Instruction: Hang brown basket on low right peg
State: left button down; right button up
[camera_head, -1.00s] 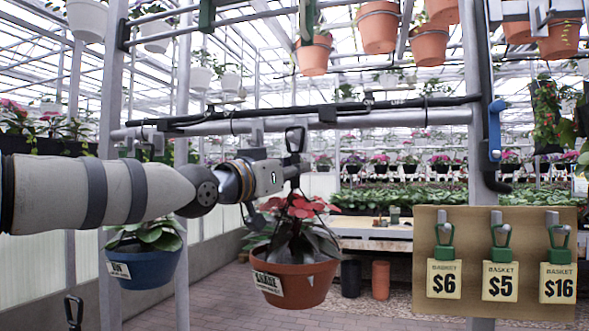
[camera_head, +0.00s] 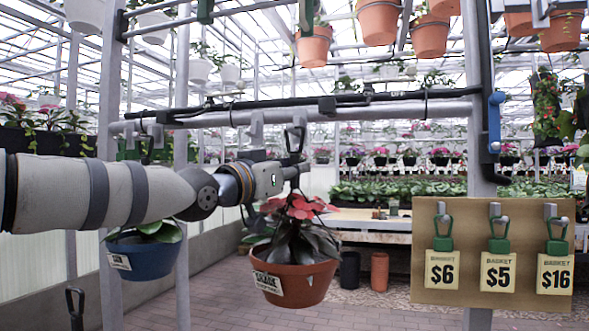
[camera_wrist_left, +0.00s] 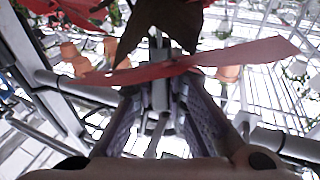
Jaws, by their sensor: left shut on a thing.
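The brown basket (camera_head: 300,284) is a terracotta pot with a red-leaved plant and a tag. It hangs below my left gripper (camera_head: 290,172), which is shut on its hanger. The hanger's dark loop (camera_head: 294,140) stands above the fingers, in front of the grey rail. A light peg (camera_head: 299,118) on the rail is close behind the loop's top; I cannot tell if they touch. Another peg (camera_head: 257,124) is to its left. In the left wrist view the fingers (camera_wrist_left: 160,112) close around the hanger, and red leaves partly cover them. My right gripper is out of view.
A blue basket (camera_head: 145,258) hangs at left, below my arm. A price board (camera_head: 425,292) with several tagged hooks stands at right. Terracotta pots (camera_head: 314,46) hang above. A grey upright (camera_head: 480,160) bounds the rail at right. The paved floor below is clear.

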pick_arm(q)
jog(key=c, duration=1.5)
grip_release()
jog(key=shift+s+r, duration=0.1)
jog(key=shift+r, duration=0.2)
jog(key=shift+c, duration=0.2)
